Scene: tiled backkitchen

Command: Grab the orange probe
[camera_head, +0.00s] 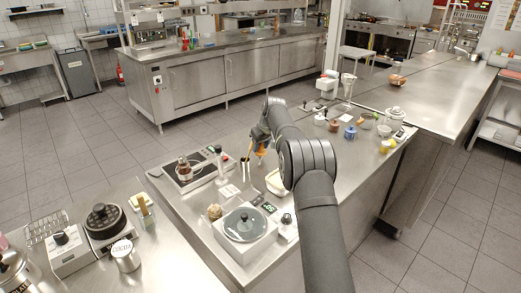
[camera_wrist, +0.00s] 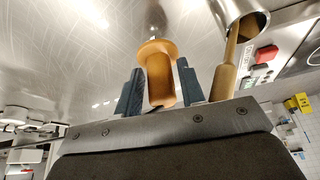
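The orange probe (camera_wrist: 160,78) has a rounded collar and a thin metallic shaft that runs away from the wrist camera. Its handle fills the space between the two dark fingers of my gripper (camera_wrist: 160,88), which appear to lie against both its sides. In the head view, my gripper (camera_head: 261,136) is low over the middle of the steel counter. The probe shows there as a small orange shape (camera_head: 260,151) just below the gripper. The probe's tip is hard to make out.
A metal cup (camera_wrist: 243,10) with a wooden-handled tool (camera_wrist: 228,68) is close beside the fingers. A hotplate with a pot (camera_head: 185,168) lies to the left. Several small jars (camera_head: 350,132) stand to the right.

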